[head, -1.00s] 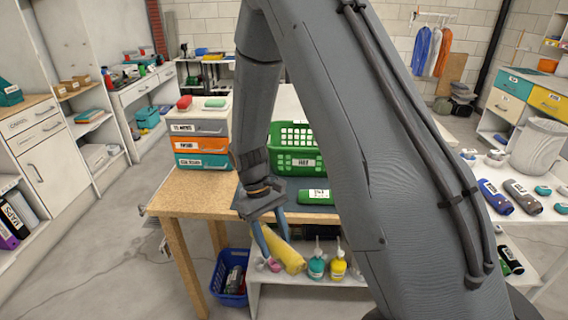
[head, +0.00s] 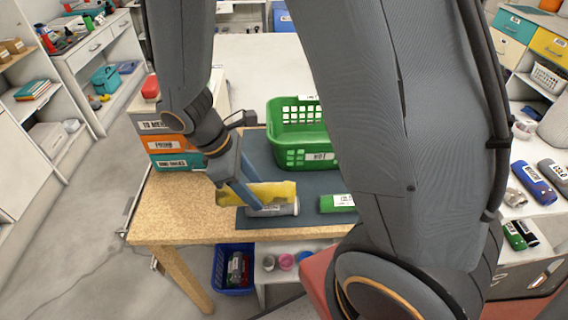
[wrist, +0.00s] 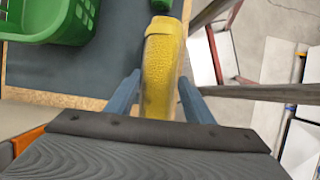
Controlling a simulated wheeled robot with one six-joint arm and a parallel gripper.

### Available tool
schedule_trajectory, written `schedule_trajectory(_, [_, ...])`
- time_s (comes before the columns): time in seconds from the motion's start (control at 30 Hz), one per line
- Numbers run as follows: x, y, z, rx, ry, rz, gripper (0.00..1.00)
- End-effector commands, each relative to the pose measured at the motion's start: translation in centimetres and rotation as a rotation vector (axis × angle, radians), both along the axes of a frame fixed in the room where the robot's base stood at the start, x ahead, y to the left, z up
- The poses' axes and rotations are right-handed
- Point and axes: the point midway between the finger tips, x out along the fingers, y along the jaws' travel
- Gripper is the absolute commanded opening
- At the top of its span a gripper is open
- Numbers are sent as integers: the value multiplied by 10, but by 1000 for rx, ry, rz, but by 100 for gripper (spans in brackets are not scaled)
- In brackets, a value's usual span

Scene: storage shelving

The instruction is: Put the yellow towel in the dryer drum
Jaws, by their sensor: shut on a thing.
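The yellow towel (head: 258,193) is a rolled, textured bundle. My gripper (head: 247,196) is shut on it, and it hangs just above the front edge of the table. In the wrist view the towel (wrist: 160,75) lies between the two blue fingers of the gripper (wrist: 162,92). A grey labelled roll (head: 272,209) shows right under the towel on the dark mat; I cannot tell whether they touch. I see no dryer drum in either view.
A green basket (head: 300,150) and a green labelled roll (head: 337,203) are on the mat. Stacked labelled boxes (head: 165,145) stand left of my gripper. A blue crate (head: 233,280) is below the table. Rolls (head: 533,182) lie on the right-hand table.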

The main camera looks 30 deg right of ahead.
Motion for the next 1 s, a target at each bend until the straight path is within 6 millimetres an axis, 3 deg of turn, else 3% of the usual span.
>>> schedule_trajectory(0.2, [33, -37, -24, -1, 3, -14, 19])
schedule_trajectory(0.4, [56, -61, -42, 0, 2, -12, 19])
schedule_trajectory(1.0, [85, -90, -71, 0, 1, -9, 19])
